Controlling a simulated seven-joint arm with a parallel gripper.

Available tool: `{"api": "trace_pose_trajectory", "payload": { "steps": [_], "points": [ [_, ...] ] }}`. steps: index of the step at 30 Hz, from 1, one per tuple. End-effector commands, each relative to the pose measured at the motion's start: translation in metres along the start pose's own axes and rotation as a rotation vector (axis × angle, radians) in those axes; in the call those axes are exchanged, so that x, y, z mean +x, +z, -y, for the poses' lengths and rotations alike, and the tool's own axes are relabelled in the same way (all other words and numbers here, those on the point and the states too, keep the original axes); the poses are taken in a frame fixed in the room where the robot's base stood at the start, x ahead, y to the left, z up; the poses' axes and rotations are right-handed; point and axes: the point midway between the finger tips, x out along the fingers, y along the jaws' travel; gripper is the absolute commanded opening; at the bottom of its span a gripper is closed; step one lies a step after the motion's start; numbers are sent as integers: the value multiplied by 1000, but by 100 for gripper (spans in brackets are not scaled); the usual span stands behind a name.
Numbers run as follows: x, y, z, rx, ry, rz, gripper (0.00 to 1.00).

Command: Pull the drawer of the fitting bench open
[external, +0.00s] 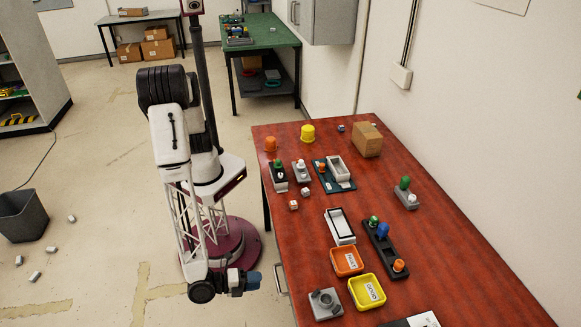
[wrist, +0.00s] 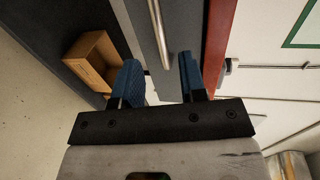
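The fitting bench (external: 400,205) has a red top and stands at the right in the external view. The drawer's pale bar handle (external: 281,280) shows at its front edge. In the wrist view the grey drawer front (wrist: 183,25) lies beside the red bench edge (wrist: 220,35), with the metal handle (wrist: 157,25) across it. My gripper (external: 252,280) is low beside the bench, a little left of the handle. In the wrist view my gripper (wrist: 159,62) is open, and the handle appears between its blue fingers. I cannot tell whether they touch it. The drawer looks shut.
An open brown box (wrist: 92,60) lies under the bench. An orange tray (external: 346,261), a yellow tray (external: 367,291) and several small parts stand on the bench top. A grey bin (external: 22,215) stands at the far left. The floor left of my gripper is mostly clear.

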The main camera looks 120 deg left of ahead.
Motion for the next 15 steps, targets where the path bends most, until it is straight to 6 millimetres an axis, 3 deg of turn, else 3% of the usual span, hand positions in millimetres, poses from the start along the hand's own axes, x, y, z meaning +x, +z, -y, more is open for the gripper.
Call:
{"api": "trace_pose_trajectory", "payload": {
  "steps": [15],
  "points": [
    [4, 0, 0, 0, 0, -1, 39]
  ]
}}
